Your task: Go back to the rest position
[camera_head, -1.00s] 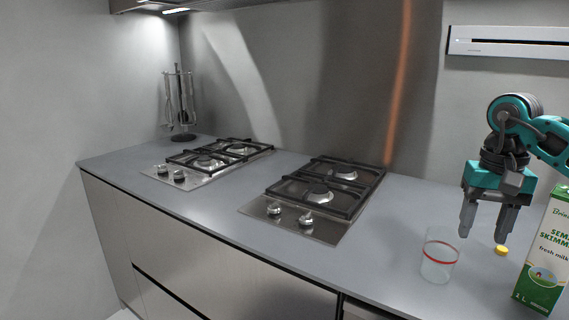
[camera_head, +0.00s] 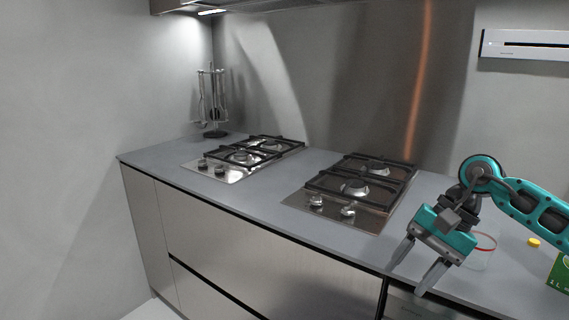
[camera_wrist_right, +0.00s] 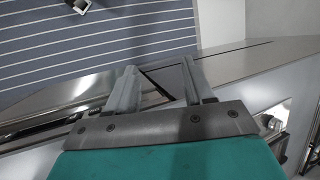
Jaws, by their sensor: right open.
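My right gripper (camera_head: 419,277) is open and empty. In the head view it hangs over the front edge of the counter, tilted down to the left, and partly hides a clear glass with a red band (camera_head: 485,243) behind it. In the right wrist view its two fingers (camera_wrist_right: 158,90) show apart with nothing between them. My left gripper is in neither view.
The grey counter (camera_head: 262,210) holds two gas hobs, a nearer one (camera_head: 360,190) and a farther one (camera_head: 243,158). A utensil stand (camera_head: 214,133) is at the back left. A yellow cap (camera_head: 534,242) and a green carton (camera_head: 561,275) are right. A striped runner (camera_wrist_right: 60,40) lies below.

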